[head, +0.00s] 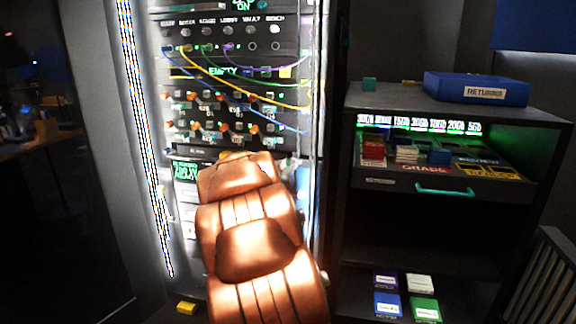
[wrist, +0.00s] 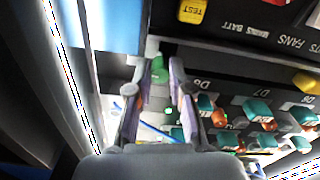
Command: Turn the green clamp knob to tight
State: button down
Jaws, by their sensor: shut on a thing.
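The green clamp knob (wrist: 159,75) shows between my fingers in the wrist view, partly covered by them. My gripper (wrist: 163,68) has a finger on each side of it and is shut on it. The turn position of the knob cannot be read here. In the head view my copper-coloured arm covers the lower middle of the rack, and both the gripper and the green knob are hidden behind it.
The rack panel (head: 242,18) has plugged cables and rows of orange-and-dark knobs. In the wrist view, teal and orange parts (wrist: 257,111) sit right of my fingers, and a yellow TEST button (wrist: 192,11) sits above. A dark cabinet (head: 345,215) with a blue RETURNS tray (head: 476,90) stands at right.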

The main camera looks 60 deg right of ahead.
jog(key=m+b, duration=0.4)
jog(key=m, duration=1.3)
jog(key=shift+f, duration=0.15)
jog(key=shift+m+b, duration=6.2)
jog(key=shift+m, duration=3.1)
jog(key=c, duration=1.1)
grip_release()
